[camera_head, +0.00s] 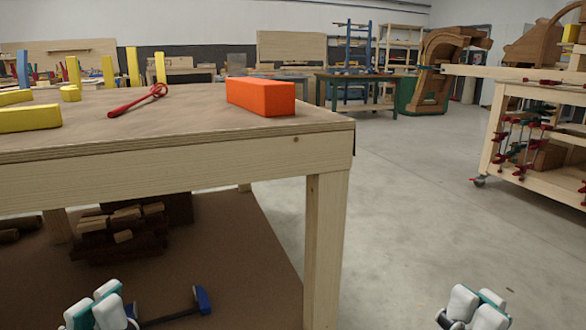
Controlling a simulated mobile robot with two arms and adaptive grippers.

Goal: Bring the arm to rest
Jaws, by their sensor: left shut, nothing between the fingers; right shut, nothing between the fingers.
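My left gripper (98,308) shows at the bottom left, below the table top and in front of the table's lower shelf. It is shut and empty. My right gripper (475,307) shows at the bottom right over the open floor, apart from the table. It is shut and empty. Only the upper ends of both grippers are in view; the arms behind them are cut off by the lower edge.
A wooden table (200,170) fills the left, with an orange block (261,96), a red tool (137,101) and several yellow blocks (28,118) on top. A blue-ended clamp (203,300) lies low left. A wheeled cart (545,155) stands right. The floor (415,210) between is clear.

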